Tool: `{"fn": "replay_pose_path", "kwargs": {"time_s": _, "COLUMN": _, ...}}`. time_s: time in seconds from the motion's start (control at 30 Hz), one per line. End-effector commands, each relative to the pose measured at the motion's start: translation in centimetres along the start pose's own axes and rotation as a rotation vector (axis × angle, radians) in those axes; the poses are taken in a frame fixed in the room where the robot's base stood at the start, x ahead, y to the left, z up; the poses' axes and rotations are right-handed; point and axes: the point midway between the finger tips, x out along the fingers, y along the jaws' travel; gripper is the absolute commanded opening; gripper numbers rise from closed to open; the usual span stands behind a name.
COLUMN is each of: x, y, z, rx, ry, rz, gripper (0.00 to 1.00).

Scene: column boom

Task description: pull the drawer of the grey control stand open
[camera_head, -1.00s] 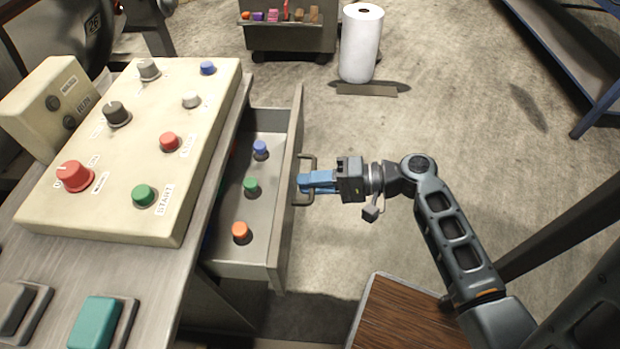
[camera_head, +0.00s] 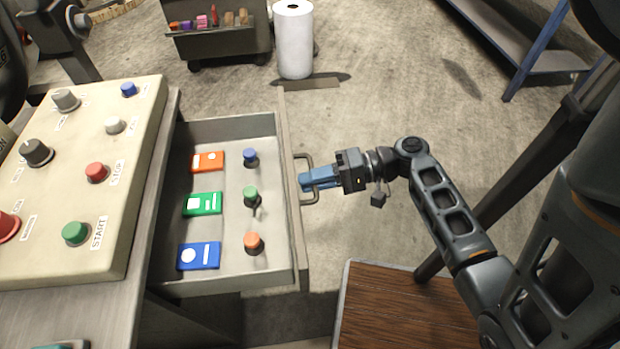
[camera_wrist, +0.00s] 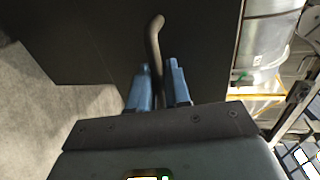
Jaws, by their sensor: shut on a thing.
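The grey control stand (camera_head: 130,235) is at the left of the head view, with its drawer (camera_head: 225,282) pulled well out to the right. Inside the drawer lie an orange card (camera_head: 208,162), a green card (camera_head: 203,204) and a blue card (camera_head: 199,256). Beside them stand a blue knob (camera_head: 250,156), a green knob (camera_head: 251,194) and an orange knob (camera_head: 254,241). My gripper (camera_head: 308,181) is shut on the drawer's bar handle (camera_head: 306,160). In the wrist view the handle (camera_wrist: 155,45) runs between my blue fingers (camera_wrist: 160,88).
A cream panel (camera_head: 125,180) with knobs and buttons sits on top of the stand. A dark cart (camera_head: 220,42) and a white roll (camera_head: 293,45) stand at the back. A blue-framed shelf (camera_head: 530,60) is at the right. A brown wooden surface (camera_head: 400,310) is below my arm.

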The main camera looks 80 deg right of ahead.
Motion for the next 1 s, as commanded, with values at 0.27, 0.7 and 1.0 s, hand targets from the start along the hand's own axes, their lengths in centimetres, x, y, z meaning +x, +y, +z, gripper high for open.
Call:
{"fn": "replay_pose_path", "kwargs": {"time_s": 0.27, "x": 0.0, "y": 0.1, "z": 0.1, "rx": 0.002, "ry": -0.001, "rz": 0.002, "gripper": 0.29}}
{"fn": "replay_pose_path", "kwargs": {"time_s": 0.7, "x": -2.0, "y": 0.1, "z": 0.0, "rx": 0.001, "ry": 0.002, "rz": 0.002, "gripper": 0.29}}
{"fn": "replay_pose_path", "kwargs": {"time_s": 1.0, "x": -6.6, "y": 0.1, "z": 0.0, "rx": 0.001, "ry": 0.001, "rz": 0.001, "gripper": 0.29}}
